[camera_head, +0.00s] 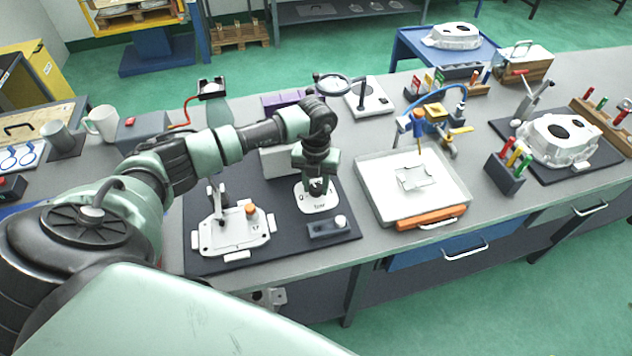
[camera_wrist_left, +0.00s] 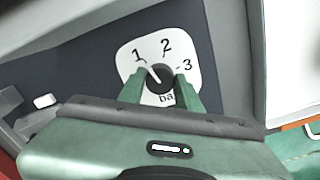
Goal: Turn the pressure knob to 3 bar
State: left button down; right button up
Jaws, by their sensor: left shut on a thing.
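The pressure dial is a white rounded plate (camera_head: 318,204) on the dark mat. In the left wrist view the plate (camera_wrist_left: 148,48) carries the marks 1, 2 and 3 and part of the word "bar". The black knob (camera_wrist_left: 159,82) sits at its middle, and its white pointer line points up-left, close to 1. My left gripper (camera_head: 316,187) reaches down over the dial from above. In the left wrist view its two green fingers (camera_wrist_left: 160,84) are on either side of the knob and shut on it. The right gripper is not in view.
A white fixture plate (camera_head: 235,232) with an orange knob stands left of the dial on the mat. A small grey block with a white button (camera_head: 328,228) sits in front. A white tray (camera_head: 375,203) with an orange-handled tool lies to the right.

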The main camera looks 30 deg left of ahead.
pick_arm(q)
jog(key=m+b, duration=0.4)
jog(key=m, duration=0.1)
jog(key=shift+w+f+m+b, duration=0.1)
jog(key=shift+f+m+b, duration=0.05)
jog(key=shift+m+b, duration=0.2)
jog(key=m+b, duration=0.4)
jog(key=m, duration=0.1)
jog(key=shift+b, duration=0.35)
jog(key=m+b, duration=0.4)
jog(key=m, duration=0.1)
jog(key=shift+m, duration=0.35)
jog(key=m+b, duration=0.1)
jog(key=m, duration=0.1)
jog(key=m+b, duration=0.1)
jog(key=m, duration=0.1)
jog(key=shift+r+m, duration=0.2)
jog(key=shift+m, duration=0.1)
jog(key=shift+b, duration=0.3)
jog(key=c, duration=1)
grip_release()
jog(key=shift+o, duration=0.2)
